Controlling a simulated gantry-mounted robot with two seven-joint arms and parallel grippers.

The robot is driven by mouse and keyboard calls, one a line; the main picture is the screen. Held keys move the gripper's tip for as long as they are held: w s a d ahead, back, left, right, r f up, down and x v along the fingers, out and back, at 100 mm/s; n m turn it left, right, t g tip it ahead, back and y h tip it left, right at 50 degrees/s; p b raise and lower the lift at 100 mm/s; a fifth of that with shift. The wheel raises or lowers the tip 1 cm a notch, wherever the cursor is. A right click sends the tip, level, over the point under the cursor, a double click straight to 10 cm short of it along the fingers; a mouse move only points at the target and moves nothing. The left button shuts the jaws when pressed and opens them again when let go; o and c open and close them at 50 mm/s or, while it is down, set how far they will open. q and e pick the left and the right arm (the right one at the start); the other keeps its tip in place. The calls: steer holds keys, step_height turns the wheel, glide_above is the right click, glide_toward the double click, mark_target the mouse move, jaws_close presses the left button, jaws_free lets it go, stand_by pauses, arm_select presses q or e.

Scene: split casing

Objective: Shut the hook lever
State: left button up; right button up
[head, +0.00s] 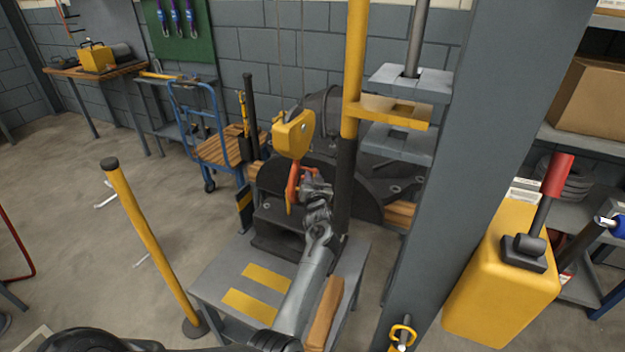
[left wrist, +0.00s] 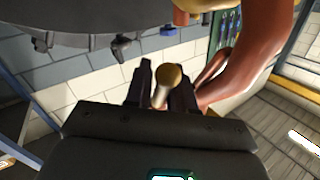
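An orange hook (head: 292,182) hangs below a yellow hoist block (head: 294,134) near the middle of the head view. The hook's curved body fills the right side of the left wrist view (left wrist: 262,62). My left gripper (head: 318,187) is beside the hook, on its right in the head view. In the left wrist view, a small lever with a tan rounded knob (left wrist: 169,76) lies between the two dark fingers of this gripper (left wrist: 164,82). Whether the fingers press on it cannot be made out. My right gripper is not in view.
A grey table with yellow stripes (head: 253,290) stands below the hook. A dark round casing (head: 320,185) is behind it. A yellow post (head: 357,70) and a grey column (head: 455,170) stand close on the right. A yellow bollard (head: 145,235) stands at left.

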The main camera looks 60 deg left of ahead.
arm_select(q)
steer(key=shift+w+a, duration=0.1)
steer(key=shift+a, duration=0.1)
jaws_close()
